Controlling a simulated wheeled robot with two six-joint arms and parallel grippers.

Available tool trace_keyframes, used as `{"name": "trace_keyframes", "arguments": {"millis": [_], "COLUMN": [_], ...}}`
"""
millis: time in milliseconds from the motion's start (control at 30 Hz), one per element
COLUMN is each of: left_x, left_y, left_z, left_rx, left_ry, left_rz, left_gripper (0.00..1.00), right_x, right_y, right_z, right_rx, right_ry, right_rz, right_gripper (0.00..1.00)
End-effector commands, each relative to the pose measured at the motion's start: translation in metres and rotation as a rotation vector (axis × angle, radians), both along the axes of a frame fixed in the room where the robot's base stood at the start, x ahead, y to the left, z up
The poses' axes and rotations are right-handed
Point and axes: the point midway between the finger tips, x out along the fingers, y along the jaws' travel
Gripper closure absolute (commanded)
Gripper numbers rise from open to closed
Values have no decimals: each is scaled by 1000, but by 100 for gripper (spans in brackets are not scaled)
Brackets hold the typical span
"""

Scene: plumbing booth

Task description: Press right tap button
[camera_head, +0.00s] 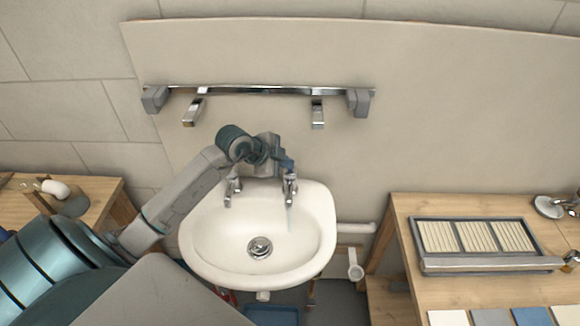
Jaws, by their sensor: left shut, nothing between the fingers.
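A white washbasin (205,262) hangs on the wall panel with two chrome taps at its back edge. The right tap (290,188) has a pale bluish streak, which looks like water, below its spout. The left tap (231,190) shows no stream. My left gripper (288,165) reaches in from the left over the basin's back edge. It is shut and empty, with its tip at the top of the right tap. The tip covers the tap's button, so I cannot tell whether they touch. My right gripper is not in view.
A chrome rail (258,91) with two angled spouts is fixed on the panel above. A wooden bench (405,235) on the right holds a grey tray (490,265) and sample tiles. Another wooden bench (98,190) stands at the left. The basin bowl is clear.

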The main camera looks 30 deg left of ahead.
Motion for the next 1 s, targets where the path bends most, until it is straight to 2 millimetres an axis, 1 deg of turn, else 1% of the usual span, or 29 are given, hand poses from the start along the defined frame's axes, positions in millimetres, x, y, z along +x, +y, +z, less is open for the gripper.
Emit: {"name": "trace_keyframes", "arguments": {"millis": [33,100,433,533,1000], "left_x": [0,0,0,0,0], "left_y": [0,0,0,0,0], "left_z": [6,9,8,12,58], "left_rx": [0,0,-1,0,0], "left_ry": [0,0,-1,-2,-2], "left_rz": [0,0,0,-1,-1], "left_gripper": [100,100,100,100,100], "right_x": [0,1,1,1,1], "right_y": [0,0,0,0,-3], "right_z": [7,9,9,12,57], "right_rx": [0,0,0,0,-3], "right_ry": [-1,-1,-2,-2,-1], "right_rz": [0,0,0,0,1], "right_gripper": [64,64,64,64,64]}}
